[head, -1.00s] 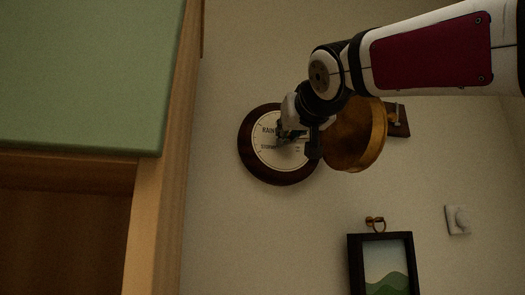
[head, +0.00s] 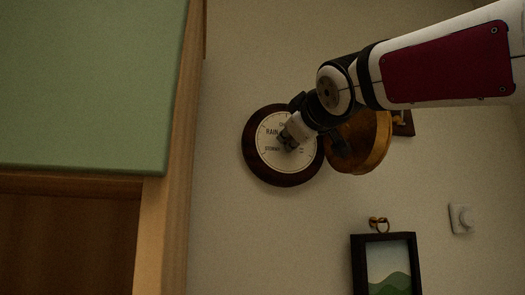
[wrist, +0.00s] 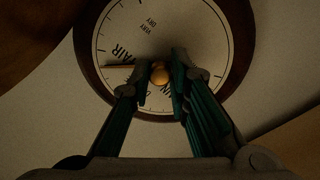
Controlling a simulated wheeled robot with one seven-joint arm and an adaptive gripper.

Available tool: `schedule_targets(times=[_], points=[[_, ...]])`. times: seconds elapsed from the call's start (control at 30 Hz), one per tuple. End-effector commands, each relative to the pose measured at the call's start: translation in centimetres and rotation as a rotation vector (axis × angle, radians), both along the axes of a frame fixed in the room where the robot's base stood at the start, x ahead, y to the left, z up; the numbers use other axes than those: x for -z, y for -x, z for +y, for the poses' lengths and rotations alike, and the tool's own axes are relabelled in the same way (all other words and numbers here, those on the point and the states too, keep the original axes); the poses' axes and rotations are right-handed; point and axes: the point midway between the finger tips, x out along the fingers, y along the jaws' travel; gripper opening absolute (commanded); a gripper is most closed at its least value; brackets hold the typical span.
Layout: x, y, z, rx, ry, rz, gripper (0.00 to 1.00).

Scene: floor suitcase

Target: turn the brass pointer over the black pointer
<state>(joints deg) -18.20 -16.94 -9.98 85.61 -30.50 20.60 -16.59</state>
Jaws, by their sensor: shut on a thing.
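The barometer (head: 252,154) hangs on the wall, with a dark wooden rim and a white dial (head: 271,158). A round brass knob (wrist: 159,73) sits at the dial's centre. My gripper (wrist: 162,77) is shut on this knob, one fingertip on each side. In the head view my gripper (head: 287,141) reaches the dial from the upper right and covers its centre. The thin black pointer (wrist: 118,66) runs left from the centre towards FAIR. I cannot make out the brass pointer separately.
A round brass-coloured object (head: 374,150) on the wall is partly behind my arm. A green-topped wooden piece (head: 85,90) fills the left side.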

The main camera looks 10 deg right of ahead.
Motion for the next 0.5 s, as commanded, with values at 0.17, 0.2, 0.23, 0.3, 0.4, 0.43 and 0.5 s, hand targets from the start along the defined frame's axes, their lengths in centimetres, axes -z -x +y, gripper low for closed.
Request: schedule_targets(times=[0.17,0.2,0.23,0.3,0.4,0.43,0.5], points=[[0.07,0.0,0.03,-0.001,0.016,0.002,0.0],[0.07,-0.01,0.03,-0.001,0.016,0.002,0.0],[0.08,-0.01,0.03,-0.001,0.017,0.002,0.0],[0.08,-0.01,0.03,-0.001,0.017,0.002,0.0],[0.09,-0.02,0.04,-0.001,0.016,0.002,0.0],[0.09,-0.02,0.04,-0.001,0.016,0.002,0.0],[0.1,-0.03,0.05,-0.001,0.016,0.002,0.19]])
